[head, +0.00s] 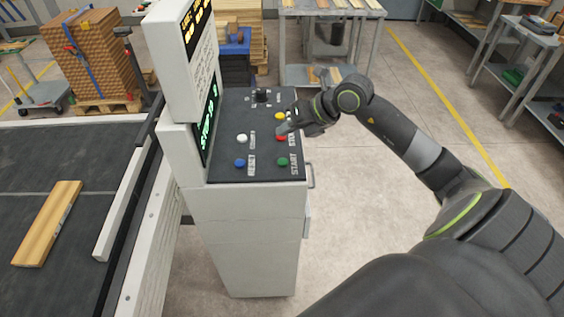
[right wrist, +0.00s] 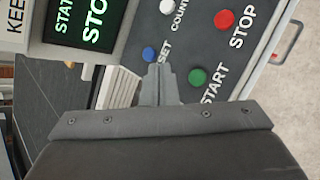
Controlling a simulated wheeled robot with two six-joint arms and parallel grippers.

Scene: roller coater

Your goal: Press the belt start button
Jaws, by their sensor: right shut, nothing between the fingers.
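The green button labelled START (head: 282,161) is at the front right of the dark control panel (head: 225,118). It also shows in the right wrist view (right wrist: 197,76), right of my fingertips. My right gripper (head: 281,131) is shut and empty, above the panel near the red STOP button (head: 281,138). In the right wrist view the closed fingers (right wrist: 155,68) overlap the panel near the RESET label; their height above it cannot be told. My left gripper is out of view.
A blue button (head: 239,162), a white button (head: 242,138) and a yellow button (head: 279,115) share the panel. A display (head: 208,120) with green text stands at its left. A wooden board (head: 47,224) lies on the belt (head: 85,150) at left.

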